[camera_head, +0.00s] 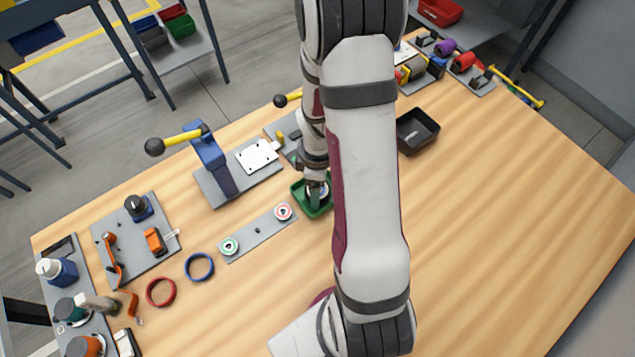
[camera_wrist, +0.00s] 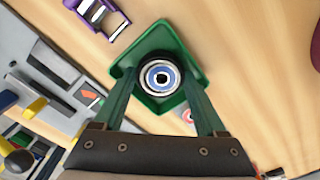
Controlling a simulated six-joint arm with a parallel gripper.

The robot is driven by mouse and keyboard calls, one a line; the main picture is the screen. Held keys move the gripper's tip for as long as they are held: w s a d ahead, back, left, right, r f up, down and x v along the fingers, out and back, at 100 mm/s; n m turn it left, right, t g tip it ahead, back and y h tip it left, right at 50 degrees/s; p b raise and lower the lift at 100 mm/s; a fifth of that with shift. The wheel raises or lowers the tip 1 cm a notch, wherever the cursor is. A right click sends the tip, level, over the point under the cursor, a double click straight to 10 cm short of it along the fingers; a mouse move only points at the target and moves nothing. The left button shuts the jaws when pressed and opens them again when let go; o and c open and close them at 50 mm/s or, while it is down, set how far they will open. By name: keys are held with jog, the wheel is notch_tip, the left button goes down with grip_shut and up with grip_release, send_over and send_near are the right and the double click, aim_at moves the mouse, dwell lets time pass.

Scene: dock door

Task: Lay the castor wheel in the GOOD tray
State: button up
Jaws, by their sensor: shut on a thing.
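My gripper (camera_head: 317,184) points down over a small green tray (camera_head: 300,200). In the wrist view my gripper (camera_wrist: 162,78) has its two green fingers closed on either side of a round wheel (camera_wrist: 162,75), which has a dark rim and white and blue rings. I take it to be the castor wheel. The wheel lies within the outline of the green tray (camera_wrist: 160,34); I cannot tell whether it touches the floor of the tray. In the head view the fingers and my arm partly hide the wheel and tray. No label is readable on the tray.
A black tray (camera_head: 418,130) stands right of my arm. A grey strip (camera_head: 258,230) with green-ringed and red-ringed discs lies left of the green tray. A blue press with a yellow lever (camera_head: 210,155) stands behind that strip. The table's right side is clear.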

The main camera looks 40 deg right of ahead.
jog(key=o, duration=1.3)
jog(key=shift+f, duration=0.1)
jog(key=shift+o, duration=0.2)
notch_tip(320, 180, up, 12)
jog(key=r, duration=0.1)
jog(key=s+a+r+m+y, duration=0.1)
jog(key=s+a+r+m, duration=0.2)
jog(key=s+a+m, duration=0.4)
jog(key=s+a+r+m, duration=0.4)
jog(key=s+a+m, duration=0.3)
jog(key=a, duration=0.2)
jog(key=shift+r+m+y, duration=0.25)
jog(key=shift+m+y, duration=0.05)
jog(key=shift+y, duration=0.1)
jog(key=shift+s, duration=0.1)
